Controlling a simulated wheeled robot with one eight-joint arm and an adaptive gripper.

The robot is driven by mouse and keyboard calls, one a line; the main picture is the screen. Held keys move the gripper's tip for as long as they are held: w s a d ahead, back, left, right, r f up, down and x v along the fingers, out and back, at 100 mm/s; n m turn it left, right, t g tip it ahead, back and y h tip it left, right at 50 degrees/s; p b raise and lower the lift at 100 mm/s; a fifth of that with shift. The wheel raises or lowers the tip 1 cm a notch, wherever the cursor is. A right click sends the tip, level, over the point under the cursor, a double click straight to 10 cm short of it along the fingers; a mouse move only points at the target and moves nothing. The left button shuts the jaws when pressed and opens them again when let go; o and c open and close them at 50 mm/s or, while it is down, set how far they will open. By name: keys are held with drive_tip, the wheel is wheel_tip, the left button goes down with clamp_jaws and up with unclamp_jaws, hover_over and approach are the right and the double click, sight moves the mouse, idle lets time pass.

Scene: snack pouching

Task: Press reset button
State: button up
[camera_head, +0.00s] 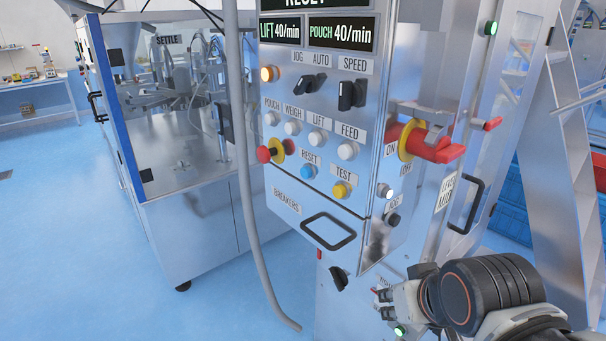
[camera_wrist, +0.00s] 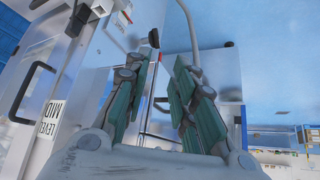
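The blue reset button (camera_head: 307,171) is on the lower row of the metal control panel (camera_head: 285,200) in the head view, just under its RESET label. A red emergency stop knob is to its left and a yellow test button (camera_head: 340,190) to its right. My gripper (camera_head: 383,302) is low at the right, below the panel and well apart from the button. In the wrist view its green-padded fingers (camera_wrist: 166,62) stand apart with nothing between them. The reset button cannot be made out in the wrist view.
A black drawer handle (camera_head: 328,231) sits below the buttons. A red rotary switch (camera_head: 425,143) sticks out from the panel's right side. A grey cable (camera_head: 246,170) hangs along its left edge. Open blue floor lies to the left.

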clamp_jaws()
idle(1.1)
